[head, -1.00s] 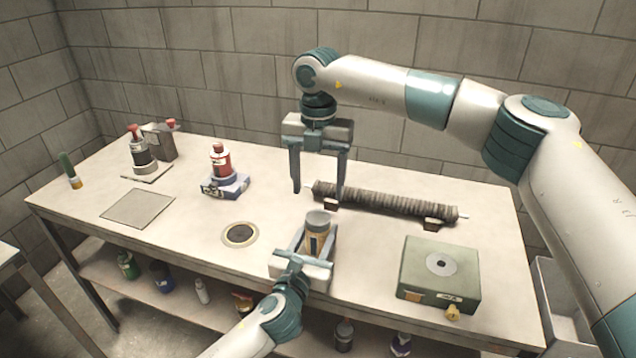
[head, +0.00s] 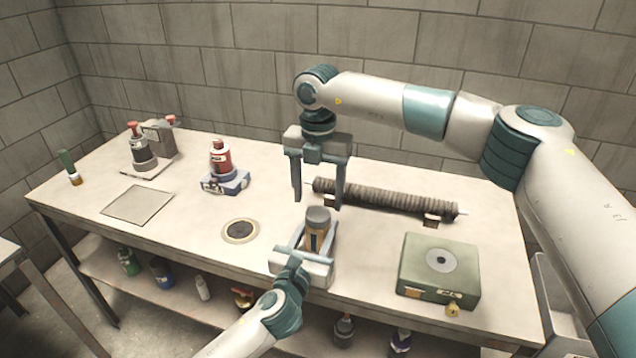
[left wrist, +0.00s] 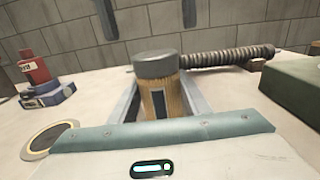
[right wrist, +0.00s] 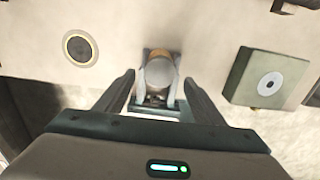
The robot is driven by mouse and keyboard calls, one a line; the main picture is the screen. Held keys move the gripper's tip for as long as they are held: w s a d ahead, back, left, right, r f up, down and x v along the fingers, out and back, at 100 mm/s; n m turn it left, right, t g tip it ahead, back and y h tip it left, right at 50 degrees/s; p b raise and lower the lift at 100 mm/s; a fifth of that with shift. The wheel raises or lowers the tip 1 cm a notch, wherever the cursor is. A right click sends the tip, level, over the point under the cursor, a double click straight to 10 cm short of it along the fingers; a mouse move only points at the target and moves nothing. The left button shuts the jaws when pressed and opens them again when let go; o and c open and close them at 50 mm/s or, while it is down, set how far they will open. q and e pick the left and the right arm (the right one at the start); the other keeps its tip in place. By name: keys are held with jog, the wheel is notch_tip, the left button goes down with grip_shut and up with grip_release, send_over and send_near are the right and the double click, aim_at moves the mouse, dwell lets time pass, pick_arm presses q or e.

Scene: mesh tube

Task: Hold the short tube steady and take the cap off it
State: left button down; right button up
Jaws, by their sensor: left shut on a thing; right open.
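The short tube (head: 318,238) is a tan upright cylinder with a dark patch, near the table's front. Its grey cap (head: 318,214) sits on top; the cap also shows in the left wrist view (left wrist: 157,64) and from above in the right wrist view (right wrist: 159,73). My left gripper (head: 318,246) is shut on the short tube from the front, with a finger on each side. My right gripper (head: 318,200) is open and empty, pointing down above and a little behind the cap. In the right wrist view the cap shows between its fingers.
A long ribbed tube (head: 385,198) lies on small supports behind. A green box (head: 438,268) with a round disc stands to the right. A dark round inset (head: 240,231) is to the left. A red bottle (head: 221,160) on a blue base, a grey plate (head: 138,204) and other bottles stand further left.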

aim_at(318, 213)
jog(key=shift+f, duration=2.2)
jog(key=shift+c, duration=0.7)
jog(key=c, duration=1)
